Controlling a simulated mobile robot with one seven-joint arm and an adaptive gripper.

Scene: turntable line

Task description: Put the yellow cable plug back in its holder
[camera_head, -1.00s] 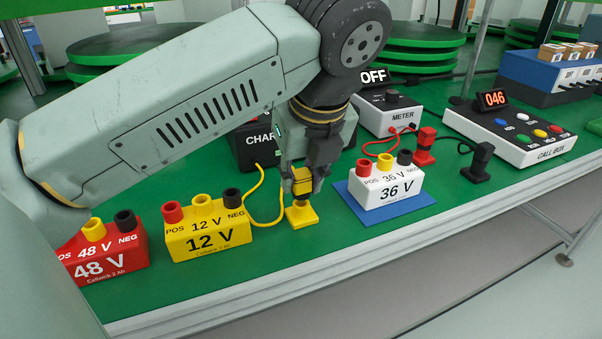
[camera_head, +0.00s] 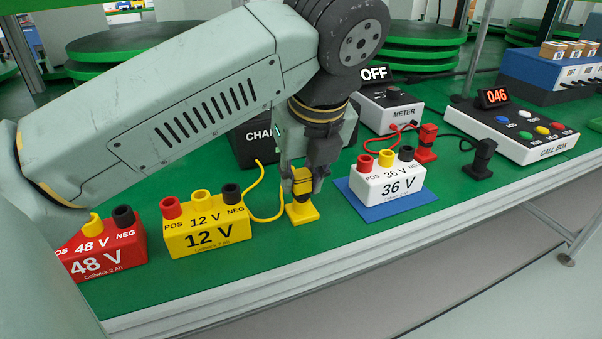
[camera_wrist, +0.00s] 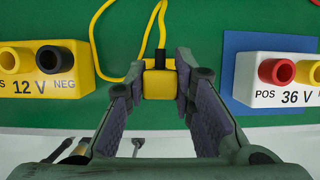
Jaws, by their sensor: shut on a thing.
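My gripper (camera_head: 302,188) is shut on the yellow cable plug (camera_wrist: 160,82), which sits between its fingertips in the wrist view. In the head view the plug is upright and partly hidden by the fingers. The yellow holder (camera_head: 301,215) stands on the green bench directly under the plug. Plug and holder line up in the head view, but I cannot tell whether the plug is fully seated. The yellow cable (camera_wrist: 128,80) runs from the plug and loops away to the left, lying slack near the charger.
The yellow 12 V battery (camera_head: 207,238) is left of the holder, with the red 48 V battery (camera_head: 105,258) beyond. The white 36 V battery (camera_head: 390,186) stands on a blue mat (camera_head: 365,208) at right. Behind are the charger (camera_head: 248,145), meter (camera_head: 390,110), red plug (camera_head: 426,140) and black plug (camera_head: 481,158).

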